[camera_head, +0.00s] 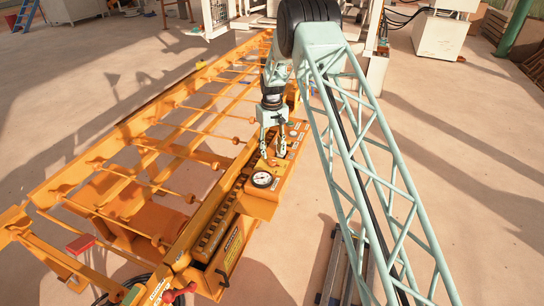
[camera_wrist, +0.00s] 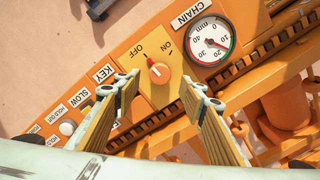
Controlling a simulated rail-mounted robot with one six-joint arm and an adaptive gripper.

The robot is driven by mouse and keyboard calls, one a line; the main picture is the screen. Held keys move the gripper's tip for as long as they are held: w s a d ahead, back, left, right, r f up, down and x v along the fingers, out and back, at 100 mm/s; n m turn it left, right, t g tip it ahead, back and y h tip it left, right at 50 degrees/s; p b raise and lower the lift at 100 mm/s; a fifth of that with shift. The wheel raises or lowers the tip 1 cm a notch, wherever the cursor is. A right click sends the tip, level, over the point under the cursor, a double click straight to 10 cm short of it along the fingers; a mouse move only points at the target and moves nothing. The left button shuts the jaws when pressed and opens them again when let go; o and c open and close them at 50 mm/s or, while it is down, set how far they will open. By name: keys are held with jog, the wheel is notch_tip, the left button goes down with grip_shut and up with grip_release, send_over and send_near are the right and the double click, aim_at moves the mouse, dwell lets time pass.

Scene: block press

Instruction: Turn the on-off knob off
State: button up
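The orange on-off knob (camera_wrist: 159,73) sits on a yellow plate on the orange control panel (camera_head: 261,205). My gripper (camera_wrist: 159,82) is open, with one finger on each side of the knob in the wrist view and a gap to both. How high the fingertips are above the panel I cannot tell. In the head view my gripper (camera_head: 273,154) points down over the panel; the knob is too small to make out clearly there.
A round dial gauge (camera_wrist: 210,40) is right of the knob; it also shows in the head view (camera_head: 262,179). A KEY label (camera_wrist: 103,74) and a white button (camera_wrist: 67,128) lie to the left. The orange frame (camera_head: 190,125) with crossbars runs alongside the panel.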

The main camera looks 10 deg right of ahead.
aim_at(272, 160)
notch_tip(272, 160, up, 7)
jog(key=shift+f, duration=0.15)
dwell(0.6)
